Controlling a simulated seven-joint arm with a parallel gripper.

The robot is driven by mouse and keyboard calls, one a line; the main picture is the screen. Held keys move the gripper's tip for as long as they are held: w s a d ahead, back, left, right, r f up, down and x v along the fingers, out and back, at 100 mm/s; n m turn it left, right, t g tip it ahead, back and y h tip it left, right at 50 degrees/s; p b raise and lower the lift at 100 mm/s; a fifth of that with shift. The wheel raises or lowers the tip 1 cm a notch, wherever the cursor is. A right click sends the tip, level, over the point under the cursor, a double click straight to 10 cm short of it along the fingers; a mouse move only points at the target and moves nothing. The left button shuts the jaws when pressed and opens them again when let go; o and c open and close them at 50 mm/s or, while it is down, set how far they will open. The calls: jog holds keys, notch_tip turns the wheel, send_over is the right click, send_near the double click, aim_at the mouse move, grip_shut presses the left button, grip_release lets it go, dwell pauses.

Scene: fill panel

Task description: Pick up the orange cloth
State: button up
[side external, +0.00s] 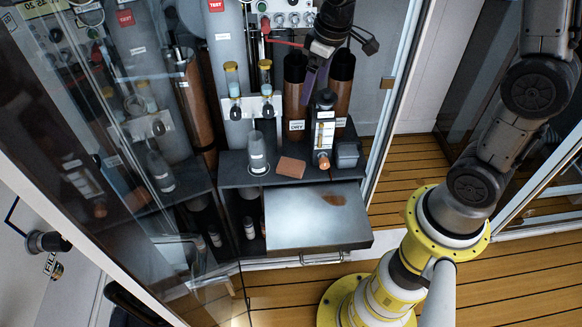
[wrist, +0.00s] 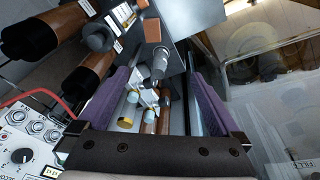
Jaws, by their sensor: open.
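The orange cloth (side external: 290,167) looks like a small flat folded pad. It lies on the grey shelf (side external: 234,172) inside the open cabinet, between a grey bottle (side external: 257,153) and a dark upright device (side external: 323,128). In the wrist view, the cloth (wrist: 152,29) is near the top centre, beyond the fingertips and beside the grey bottle (wrist: 160,62). My gripper (side external: 311,82) is above and behind the cloth, in front of the brown cylinders. In the wrist view, the purple fingers of my gripper (wrist: 161,77) are spread wide with nothing held between them.
Brown cylinders (side external: 295,85) stand behind the shelf. Yellow-capped vials (side external: 265,75) are mounted on the panel to the left. A grey metal drawer top (side external: 300,222) with a brown stain juts out in front. The glass door (side external: 110,150) is at left.

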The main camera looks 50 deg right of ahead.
jog(key=w+d+f+n+g, duration=0.15)
jog(key=w+f, duration=0.25)
jog(key=f, duration=0.4)
jog(key=w+d+f, duration=0.2)
jog(key=w+f, duration=0.1)
jog(key=f, duration=0.5)
jog(key=g, duration=0.1)
send_over(296, 166)
jog(key=shift+n, duration=0.35)
notch_tip(296, 166, down, 16)
jog(key=shift+r, duration=0.1)
jog(key=shift+s+f, duration=0.1)
jog(key=shift+f, duration=2.95)
jog(key=c, duration=1.3)
jog(key=shift+c, duration=0.2)
jog(key=shift+r, duration=0.2)
